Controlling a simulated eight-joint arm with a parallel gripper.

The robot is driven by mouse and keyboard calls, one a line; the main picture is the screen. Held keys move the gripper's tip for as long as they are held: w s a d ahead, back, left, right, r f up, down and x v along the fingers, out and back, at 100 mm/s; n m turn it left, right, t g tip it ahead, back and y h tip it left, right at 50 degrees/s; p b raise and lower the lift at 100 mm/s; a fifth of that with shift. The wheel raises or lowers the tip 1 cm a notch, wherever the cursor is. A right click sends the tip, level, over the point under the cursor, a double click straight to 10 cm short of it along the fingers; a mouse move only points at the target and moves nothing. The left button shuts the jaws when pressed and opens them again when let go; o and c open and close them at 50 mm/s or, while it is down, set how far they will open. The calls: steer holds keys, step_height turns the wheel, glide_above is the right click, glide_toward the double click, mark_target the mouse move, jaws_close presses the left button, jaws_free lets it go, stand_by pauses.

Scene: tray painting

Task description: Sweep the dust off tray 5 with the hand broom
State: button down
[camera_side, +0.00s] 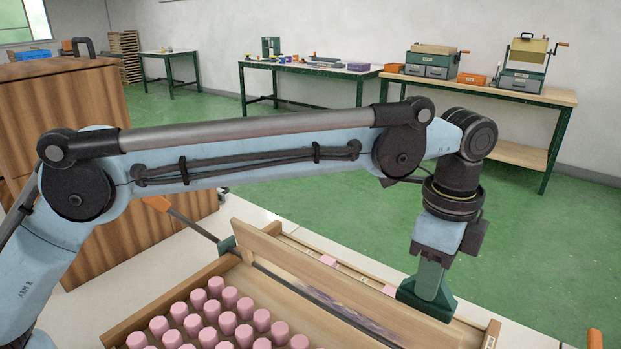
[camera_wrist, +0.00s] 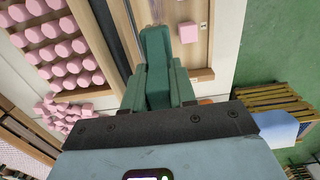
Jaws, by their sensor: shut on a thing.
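My gripper (camera_side: 428,292) points down with its green fingers close together, at the right end of a long upright wooden board (camera_side: 320,275). The fingers (camera_wrist: 157,75) also show in the wrist view. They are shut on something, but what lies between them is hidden. A wooden tray (camera_side: 112,334) left of the board holds many pink faceted pieces (camera_side: 245,308) in rows. They also show at the left in the wrist view (camera_wrist: 52,30).
A few pink pieces (camera_side: 328,260) lie beyond the board; one pink block (camera_wrist: 188,32) sits right of my fingers. A brown wooden cabinet (camera_side: 60,110) stands left. Benches (camera_side: 315,70) stand far off across green floor.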

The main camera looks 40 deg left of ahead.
mark_target(423, 309)
steer(key=shift+f, duration=3)
steer(key=shift+a+f, duration=0.6)
steer(key=shift+a, duration=11.5)
steer(key=shift+d, duration=12.15)
steer(key=shift+r, duration=4)
